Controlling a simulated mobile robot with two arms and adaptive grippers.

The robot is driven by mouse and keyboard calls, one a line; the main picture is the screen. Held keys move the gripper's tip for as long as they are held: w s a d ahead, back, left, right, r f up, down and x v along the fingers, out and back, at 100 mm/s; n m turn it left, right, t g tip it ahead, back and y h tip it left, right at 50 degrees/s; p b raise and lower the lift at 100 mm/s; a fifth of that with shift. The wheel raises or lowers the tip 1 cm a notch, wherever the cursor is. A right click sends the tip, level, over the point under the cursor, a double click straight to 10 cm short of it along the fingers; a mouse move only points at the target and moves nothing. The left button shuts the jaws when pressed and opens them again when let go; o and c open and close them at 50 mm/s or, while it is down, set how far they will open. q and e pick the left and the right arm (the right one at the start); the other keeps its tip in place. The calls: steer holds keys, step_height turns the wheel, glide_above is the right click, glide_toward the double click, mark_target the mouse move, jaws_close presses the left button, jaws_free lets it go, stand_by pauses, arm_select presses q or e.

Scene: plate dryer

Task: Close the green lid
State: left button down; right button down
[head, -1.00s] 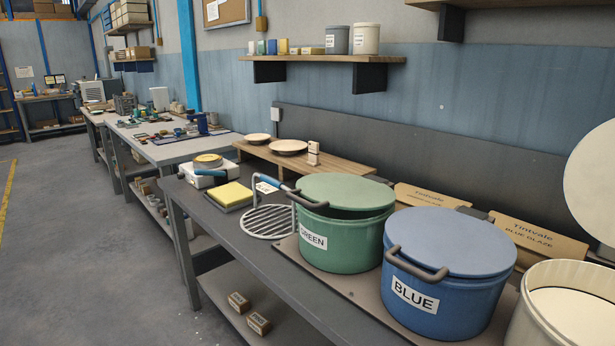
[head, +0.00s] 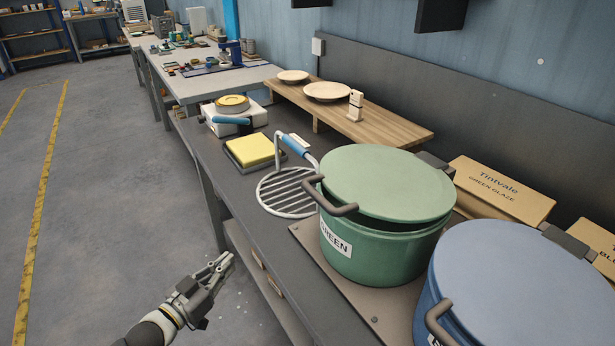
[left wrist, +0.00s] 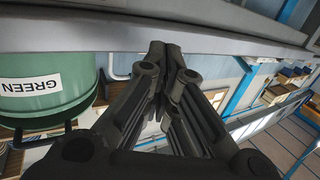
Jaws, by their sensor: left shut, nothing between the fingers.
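The green lid (head: 385,182) sits on the green pot (head: 375,250), slightly tilted, with a narrow dark gap under its front edge. A dark grey handle (head: 337,200) sticks out at its left side, and a dark hinge block shows behind it. The pot's GREEN label faces the front; the pot also shows upside down at the left of the left wrist view (left wrist: 45,95). My left gripper (head: 224,262) is shut and empty, out over the floor in front of the bench, left of and apart from the pot. My right gripper is not in view.
The blue pot (head: 525,290) with its lid stands right of the green pot. A round wire rack (head: 288,192), a yellow sponge (head: 250,150) and a wooden riser (head: 375,128) with plates lie behind to the left. The bench's front edge lies between my gripper and the pot.

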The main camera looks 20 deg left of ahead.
arm_select(q)
steer(key=s+d+r+m+h, duration=0.2)
steer(key=d+r+h, duration=0.25)
steer(key=r, duration=0.45)
steer(key=s+d+r+m+t+h+p, duration=0.1)
steer(key=s+d+r+m+h, duration=0.15)
steer(key=d+r, duration=0.45)
steer(key=s+d+r+m+h, duration=0.15)
steer(key=r+h, duration=0.25)
steer(key=r, duration=0.7)
steer(key=p+x, duration=0.3)
steer(key=x, duration=0.7)
steer(key=shift+n, duration=0.3)
steer(key=shift+w+d+f, duration=0.1)
steer(key=shift+d+f, duration=0.05)
steer(key=shift+f, duration=1)
steer(key=shift+w+d+f, duration=0.1)
steer(key=shift+d+f, duration=0.05)
steer(key=shift+f, duration=1)
steer(key=shift+t, duration=0.5)
steer(key=f+b, duration=0.2)
steer(key=b, duration=0.1)
steer(key=f+b, duration=0.3)
steer(key=shift+s+a, duration=0.2)
steer(key=shift+s, duration=0.05)
steer(key=shift+f, duration=0.1)
